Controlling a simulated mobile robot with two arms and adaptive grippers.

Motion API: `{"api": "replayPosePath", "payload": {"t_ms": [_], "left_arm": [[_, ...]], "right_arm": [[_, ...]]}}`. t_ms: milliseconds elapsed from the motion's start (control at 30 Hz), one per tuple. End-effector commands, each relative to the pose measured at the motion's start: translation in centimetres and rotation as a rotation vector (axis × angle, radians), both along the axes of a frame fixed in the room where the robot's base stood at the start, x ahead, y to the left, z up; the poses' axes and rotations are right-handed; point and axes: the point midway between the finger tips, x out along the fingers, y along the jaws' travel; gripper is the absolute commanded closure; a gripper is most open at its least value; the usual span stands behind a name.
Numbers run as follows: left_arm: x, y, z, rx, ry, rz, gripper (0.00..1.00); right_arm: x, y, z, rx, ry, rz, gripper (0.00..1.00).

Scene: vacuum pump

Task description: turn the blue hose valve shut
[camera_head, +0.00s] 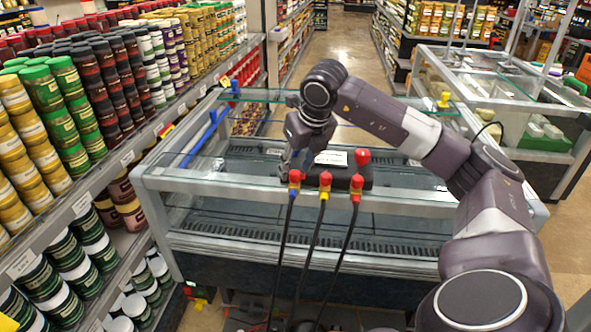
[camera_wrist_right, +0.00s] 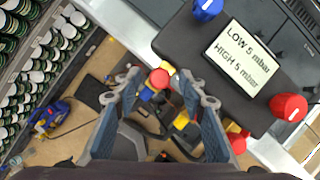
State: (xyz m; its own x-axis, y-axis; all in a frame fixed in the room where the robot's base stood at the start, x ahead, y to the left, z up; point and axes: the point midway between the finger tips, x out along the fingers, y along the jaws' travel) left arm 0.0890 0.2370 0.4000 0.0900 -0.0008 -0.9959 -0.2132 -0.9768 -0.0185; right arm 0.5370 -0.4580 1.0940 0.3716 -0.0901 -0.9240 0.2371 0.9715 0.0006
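The blue hose valve (camera_head: 294,183) is at the left end of the row of three hose valves at the front of the dark manifold. In the right wrist view, its round red handle (camera_wrist_right: 160,78) sits above the blue fitting (camera_wrist_right: 146,95). My right gripper (camera_head: 290,166) reaches in from above, right at this valve. In the right wrist view, its fingers (camera_wrist_right: 160,86) are open, one on each side of the red handle. I cannot tell whether they touch it. My left gripper is not in view.
Beside the blue hose valve are a yellow hose valve (camera_head: 325,186) and a red hose valve (camera_head: 356,186), hoses hanging down. The manifold (camera_wrist_right: 205,60) carries a display (camera_wrist_right: 243,58), a blue knob (camera_wrist_right: 208,8) and a red knob (camera_wrist_right: 289,107). A glass-topped freezer (camera_head: 230,182) supports it.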

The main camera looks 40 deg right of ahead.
Motion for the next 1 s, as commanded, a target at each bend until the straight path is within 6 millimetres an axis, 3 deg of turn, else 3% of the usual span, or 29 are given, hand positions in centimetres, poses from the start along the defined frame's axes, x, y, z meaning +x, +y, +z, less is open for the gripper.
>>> {"api": "replayPosePath", "payload": {"t_ms": [300,500,1000], "left_arm": [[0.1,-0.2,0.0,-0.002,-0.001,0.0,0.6],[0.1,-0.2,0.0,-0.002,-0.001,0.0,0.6],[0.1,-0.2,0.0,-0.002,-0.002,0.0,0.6]], "right_arm": [[-2.4,0.6,6.3,-0.001,-0.006,0.0,0.62],[-3.5,0.9,9.0,0.0,-0.003,-0.001,0.62],[-3.9,0.9,9.8,0.0,-0.001,0.0,0.62]]}}
